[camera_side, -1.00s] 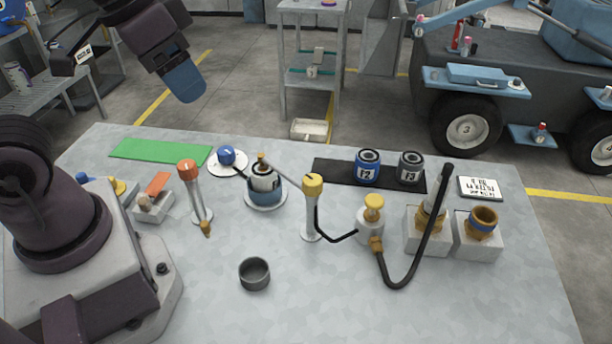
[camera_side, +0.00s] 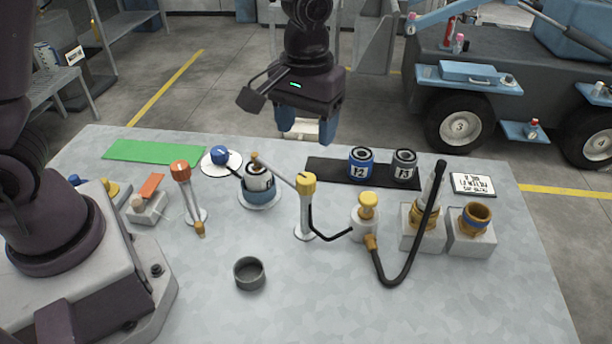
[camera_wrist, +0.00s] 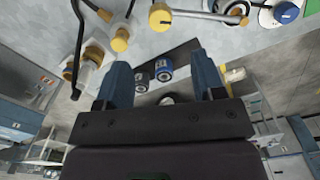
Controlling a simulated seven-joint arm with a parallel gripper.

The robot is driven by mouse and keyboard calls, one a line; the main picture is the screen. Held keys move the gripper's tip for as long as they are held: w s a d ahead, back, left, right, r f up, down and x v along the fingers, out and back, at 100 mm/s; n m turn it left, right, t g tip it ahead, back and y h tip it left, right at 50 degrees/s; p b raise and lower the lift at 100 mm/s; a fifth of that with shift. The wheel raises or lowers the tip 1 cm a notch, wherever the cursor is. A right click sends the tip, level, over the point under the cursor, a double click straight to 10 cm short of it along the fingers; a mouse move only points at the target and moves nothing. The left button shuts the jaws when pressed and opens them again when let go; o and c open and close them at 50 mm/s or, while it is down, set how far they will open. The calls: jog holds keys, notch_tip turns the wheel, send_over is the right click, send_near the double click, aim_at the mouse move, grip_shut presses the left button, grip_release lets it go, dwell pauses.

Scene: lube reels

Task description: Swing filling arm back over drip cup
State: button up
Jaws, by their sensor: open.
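The filling arm (camera_side: 281,170) is a thin grey bar running left from a yellow-capped post (camera_side: 306,184). The drip cup, apparently the grey round cup (camera_side: 249,273), stands apart on the table, in front and left of the post. My gripper (camera_side: 308,130) is open and empty, high above the table's back edge, behind the filling arm. Its blue fingers frame the wrist view (camera_wrist: 163,75).
Blue (camera_side: 361,164) and grey (camera_side: 404,166) canisters stand on a black mat right of the gripper. An orange-topped post (camera_side: 182,168) is at left. A yellow-topped pump (camera_side: 367,210) with a black hose is at right. The front table area is mostly clear.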

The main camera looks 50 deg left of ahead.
aim_at(306, 178)
notch_tip(306, 178, down, 11)
jog(key=shift+r, duration=0.1)
dwell(0.3)
grip_shut()
